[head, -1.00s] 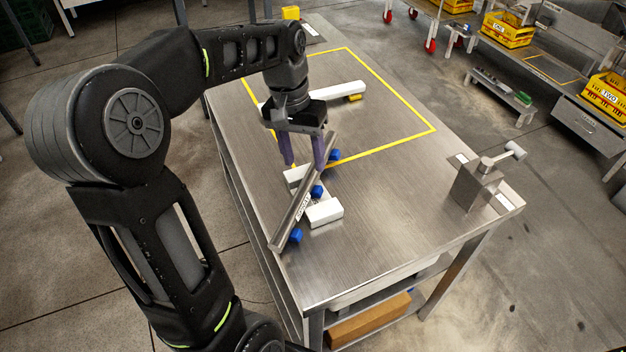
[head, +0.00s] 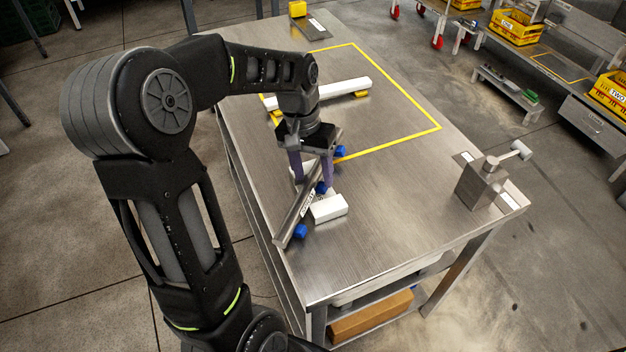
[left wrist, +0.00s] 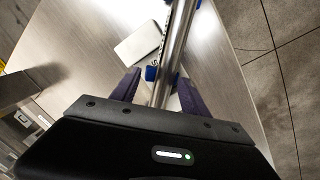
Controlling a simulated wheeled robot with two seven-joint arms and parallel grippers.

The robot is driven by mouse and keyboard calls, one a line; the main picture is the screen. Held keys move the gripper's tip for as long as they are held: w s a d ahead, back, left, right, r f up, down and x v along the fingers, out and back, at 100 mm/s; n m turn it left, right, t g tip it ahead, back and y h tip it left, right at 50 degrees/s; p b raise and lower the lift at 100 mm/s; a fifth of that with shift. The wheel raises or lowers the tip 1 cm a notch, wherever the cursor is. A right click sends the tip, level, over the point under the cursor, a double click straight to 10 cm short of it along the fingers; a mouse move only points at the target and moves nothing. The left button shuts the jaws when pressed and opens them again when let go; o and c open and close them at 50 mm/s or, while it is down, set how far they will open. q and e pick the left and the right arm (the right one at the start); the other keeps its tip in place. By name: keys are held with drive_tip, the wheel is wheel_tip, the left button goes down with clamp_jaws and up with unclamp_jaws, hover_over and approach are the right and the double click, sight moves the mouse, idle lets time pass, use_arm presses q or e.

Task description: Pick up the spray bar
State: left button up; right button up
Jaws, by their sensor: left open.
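The spray bar (head: 291,215) is a grey metal bar with a printed label and several blue pieces along its side. It lies aslant on the steel table, near its left edge, by white blocks. My left gripper (head: 312,174) points down over the bar's far part, with its purple fingers open. In the left wrist view the bar (left wrist: 178,40) runs between the two fingers (left wrist: 158,92), with gaps visible. The bar's far end is partly hidden by the gripper in the head view. My right gripper is not in view.
A white block (head: 329,208) lies right of the bar; another is partly hidden behind the fingers. A white bar (head: 345,89) with yellow feet lies inside the yellow outline (head: 410,140). A metal block with a handle (head: 482,184) stands at right. The table's front middle is clear.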

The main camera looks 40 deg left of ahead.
use_arm(q)
drive_tip(key=shift+d+f, duration=0.1)
drive_tip(key=shift+f, duration=0.7)
clamp_jaws()
idle(0.4)
